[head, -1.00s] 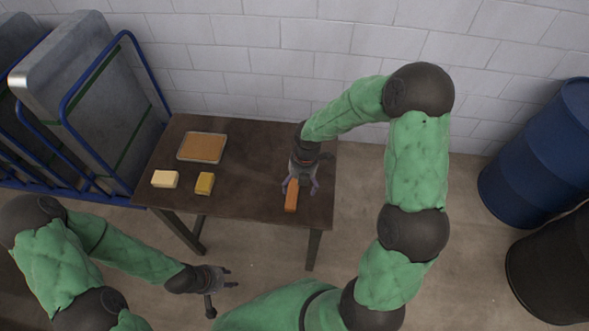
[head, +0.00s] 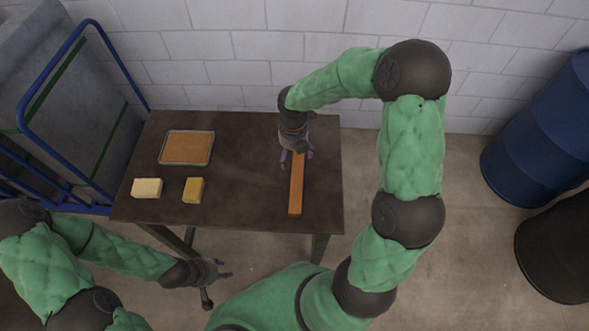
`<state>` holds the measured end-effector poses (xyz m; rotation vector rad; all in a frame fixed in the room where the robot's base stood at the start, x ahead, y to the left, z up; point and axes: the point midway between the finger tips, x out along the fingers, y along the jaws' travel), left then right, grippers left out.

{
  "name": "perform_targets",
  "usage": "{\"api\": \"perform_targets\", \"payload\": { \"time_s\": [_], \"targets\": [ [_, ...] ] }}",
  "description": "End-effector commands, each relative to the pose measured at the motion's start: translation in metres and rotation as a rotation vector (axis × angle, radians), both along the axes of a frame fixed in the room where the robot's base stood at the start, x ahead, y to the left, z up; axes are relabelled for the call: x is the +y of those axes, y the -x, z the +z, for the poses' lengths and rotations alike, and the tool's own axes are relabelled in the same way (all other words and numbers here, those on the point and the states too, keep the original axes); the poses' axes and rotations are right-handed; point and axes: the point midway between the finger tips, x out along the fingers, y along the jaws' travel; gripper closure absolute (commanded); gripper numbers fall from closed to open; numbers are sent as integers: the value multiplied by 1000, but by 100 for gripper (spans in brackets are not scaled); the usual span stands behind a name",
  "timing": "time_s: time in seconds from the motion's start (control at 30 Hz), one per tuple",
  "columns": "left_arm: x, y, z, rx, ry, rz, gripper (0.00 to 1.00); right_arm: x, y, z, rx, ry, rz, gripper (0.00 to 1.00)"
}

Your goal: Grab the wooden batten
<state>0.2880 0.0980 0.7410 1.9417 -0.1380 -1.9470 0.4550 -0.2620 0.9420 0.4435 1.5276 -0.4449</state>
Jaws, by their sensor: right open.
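The wooden batten (head: 296,188) is a long orange-brown bar lying on the right part of the dark table, pointing from the back toward the front edge. My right gripper (head: 297,158) is above the batten's far end, with its open fingers on either side of it. The gripper hides that end, and I cannot tell whether the fingers touch the wood. My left gripper (head: 224,268) is in front of the table, low and away from the batten. Its fingers look apart and hold nothing.
The dark table (head: 245,200) also carries a tray with an orange-brown surface (head: 187,147), a cream block (head: 147,188) and a yellow block (head: 193,190). A blue-framed cart (head: 78,100) stands left. A blue barrel (head: 540,130) and a black barrel (head: 560,250) stand right. A white block wall is behind.

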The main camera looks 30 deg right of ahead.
Motion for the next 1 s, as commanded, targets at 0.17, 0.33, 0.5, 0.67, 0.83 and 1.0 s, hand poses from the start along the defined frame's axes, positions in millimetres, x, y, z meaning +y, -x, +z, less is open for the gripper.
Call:
{"api": "perform_targets", "payload": {
  "time_s": [0.17,0.33,0.5,0.67,0.83,1.0],
  "targets": [
    [0,0,-7,0,0,0,60,0,0,-12,1,1,0,13],
    [0,0,-14,0,0,0,60,-1,0,-34,2,0,0,13],
    [0,0,-21,0,0,0,60,-1,-1,-57,1,-1,0,13],
    [0,0,-23,0,0,0,60,-3,-2,-64,-1,0,-1,13],
    [0,0,-31,0,0,0,60,-9,-6,-83,1,0,-2,13],
    [0,0,-41,0,0,0,60,-12,-9,-107,1,-1,0,13]
  ]
}}
